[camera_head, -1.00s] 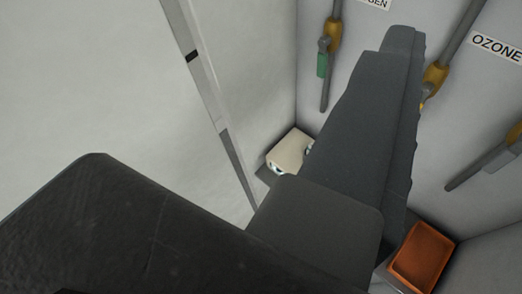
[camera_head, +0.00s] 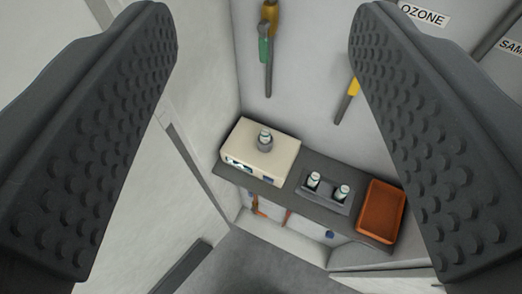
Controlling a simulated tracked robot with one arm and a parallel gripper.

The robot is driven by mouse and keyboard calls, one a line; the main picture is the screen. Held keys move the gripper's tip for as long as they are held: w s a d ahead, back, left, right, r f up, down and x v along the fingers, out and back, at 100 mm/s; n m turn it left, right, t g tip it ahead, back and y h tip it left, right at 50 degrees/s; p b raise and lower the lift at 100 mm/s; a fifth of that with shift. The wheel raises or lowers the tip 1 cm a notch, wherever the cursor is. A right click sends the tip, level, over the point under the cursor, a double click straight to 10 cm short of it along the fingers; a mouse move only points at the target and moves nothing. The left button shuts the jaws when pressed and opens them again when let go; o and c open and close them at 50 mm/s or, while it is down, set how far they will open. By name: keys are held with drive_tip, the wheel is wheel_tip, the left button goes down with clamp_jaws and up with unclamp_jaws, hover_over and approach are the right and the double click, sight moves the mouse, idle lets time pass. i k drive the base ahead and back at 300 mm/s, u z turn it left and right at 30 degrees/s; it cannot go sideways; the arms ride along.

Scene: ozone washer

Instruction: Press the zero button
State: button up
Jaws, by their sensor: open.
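My gripper (camera_head: 262,40) is open and empty, its two dark studded fingers wide apart at the left and right of the view. Between and beyond them, a cream box-shaped instrument (camera_head: 277,148) stands on the left part of a grey shelf. A small capped vial (camera_head: 265,140) sits in a dark round holder on its top. Its front face has a dark panel and small markings. These are too small to read, and I cannot tell which is the zero button. My fingers are apart from the instrument.
Right of the instrument, a grey holder (camera_head: 324,192) carries two capped vials, and an orange tray (camera_head: 381,211) sits at the shelf's right end. A label reading OZONE (camera_head: 424,14) is at upper right. A pale panel stands at left.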

sight(266, 178)
drive_tip(key=u, duration=0.5)
drive_tip(key=k, duration=1)
drive_tip(key=z, duration=0.4)
drive_tip(key=i, duration=0.5)
drive_tip(key=u, duration=0.05)
